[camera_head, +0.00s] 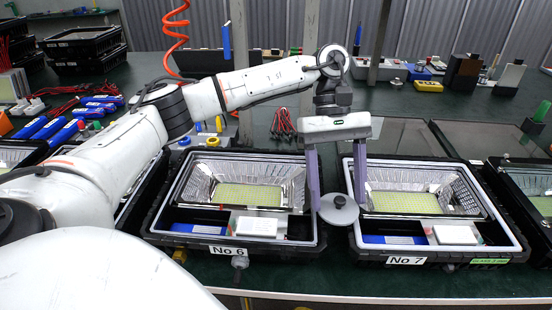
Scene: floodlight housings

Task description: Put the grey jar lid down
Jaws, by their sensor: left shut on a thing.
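My left gripper (338,200) points down between two floodlight housings, with its purple fingers on either side of the grey jar lid (339,212). It is shut on the lid, a round grey disc with a small knob on top. The lid is in front of the gap between the No 6 housing (318,238) and the No 7 housing (357,250). I cannot tell whether it touches the table or a housing rim. My right gripper is not in view.
Each housing holds a reflector, a blue battery and a white box. More housings stand at both sides. Red leads (283,122) and a yellow-blue item (428,85) lie farther back. The green table (300,278) has a narrow clear strip at its front edge.

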